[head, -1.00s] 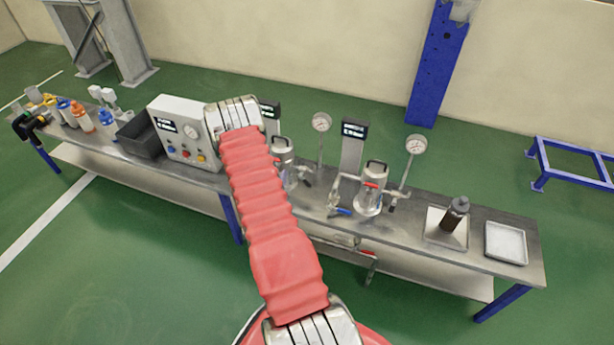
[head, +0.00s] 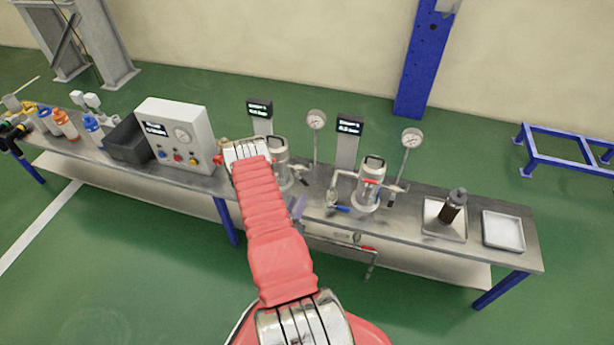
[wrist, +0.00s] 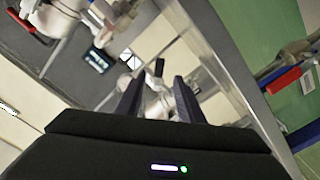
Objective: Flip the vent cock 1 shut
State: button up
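The left vessel (head: 279,160) stands on the bench, partly hidden by my arm. A small cock with a dark lever (head: 304,182) shows at its right side; I cannot read a label marking it as vent cock 1. In the wrist view, a short black lever (wrist: 159,67) stands up beyond the fingertips, above pale metal fittings (wrist: 158,103). My gripper (wrist: 158,90) has its two dark fingers apart, with the fittings showing through the gap. I cannot tell whether it touches them. In the head view my arm hides most of the gripper.
The right vessel (head: 368,187), with a blue-handled valve (head: 340,209), stands close by. Gauges (head: 316,120) and display posts (head: 350,128) rise behind. A control box (head: 177,134) stands left. Red-handled valves (wrist: 283,80) flank the wrist view. A tray with a dark bottle (head: 452,207) is right.

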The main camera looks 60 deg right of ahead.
aim_at(304, 182)
jog(key=shift+d, duration=0.15)
jog(key=d, duration=0.4)
jog(key=w+d, duration=0.1)
jog(key=d, duration=0.4)
jog(key=w+d, duration=0.1)
jog(key=d, duration=0.3)
jog(key=shift+w+d, duration=0.1)
jog(key=shift+d, duration=0.1)
jog(key=shift+c, duration=0.3)
grip_shut()
